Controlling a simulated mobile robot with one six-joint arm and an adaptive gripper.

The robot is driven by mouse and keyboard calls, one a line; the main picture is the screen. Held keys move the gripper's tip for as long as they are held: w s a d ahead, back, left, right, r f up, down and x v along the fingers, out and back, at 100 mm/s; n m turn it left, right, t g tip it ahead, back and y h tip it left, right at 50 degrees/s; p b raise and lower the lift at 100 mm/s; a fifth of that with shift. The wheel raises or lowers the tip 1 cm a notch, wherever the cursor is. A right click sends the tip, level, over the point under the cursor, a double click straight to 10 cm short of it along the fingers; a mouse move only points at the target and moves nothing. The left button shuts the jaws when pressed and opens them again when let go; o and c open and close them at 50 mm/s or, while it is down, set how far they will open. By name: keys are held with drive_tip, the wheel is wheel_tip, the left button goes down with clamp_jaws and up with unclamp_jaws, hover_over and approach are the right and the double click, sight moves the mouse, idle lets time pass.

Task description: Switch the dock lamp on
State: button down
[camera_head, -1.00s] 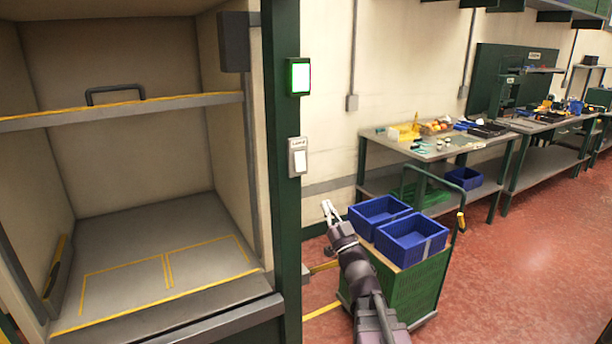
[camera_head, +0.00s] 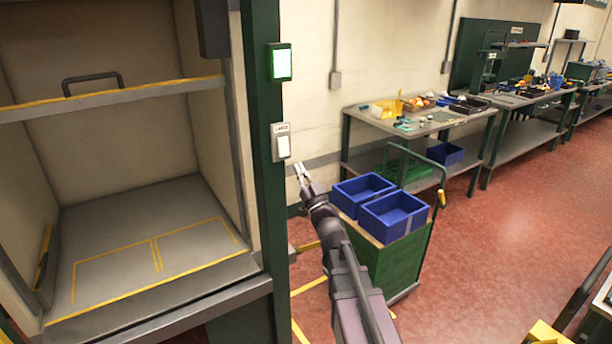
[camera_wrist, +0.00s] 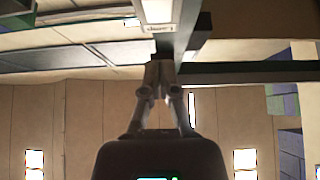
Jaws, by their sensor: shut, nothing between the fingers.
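A pale switch plate with a white rocker (camera_head: 283,147) and a small label is on the dark green post of the bay. It also shows at the top of the wrist view (camera_wrist: 158,12), with the label facing me. My gripper (camera_head: 299,171) is shut and empty, pointing up just below and to the right of the plate in the head view. In the wrist view my gripper's closed tips (camera_wrist: 160,72) lie below the plate, and I see a gap between them in the picture. I cannot tell which way the rocker is pressed.
A green-lit panel (camera_head: 280,62) is higher on the post. The bay shelf (camera_head: 130,92) and yellow-marked floor are at left. A green cart with blue bins (camera_head: 395,216) stands close to my arm. Workbenches (camera_head: 420,123) line the wall.

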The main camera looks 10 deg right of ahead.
sight(284, 150)
drive_tip(key=w, duration=0.1)
drive_tip(key=w+a, duration=0.1)
drive_tip(key=w, duration=0.1)
drive_tip(key=w+r, duration=0.1)
drive_tip(key=w, duration=0.1)
drive_tip(key=shift+a+r, duration=0.1)
drive_tip(key=shift+a, duration=0.15)
drive_tip(key=shift+w+a, duration=0.2)
drive_tip(key=shift+w, duration=0.35)
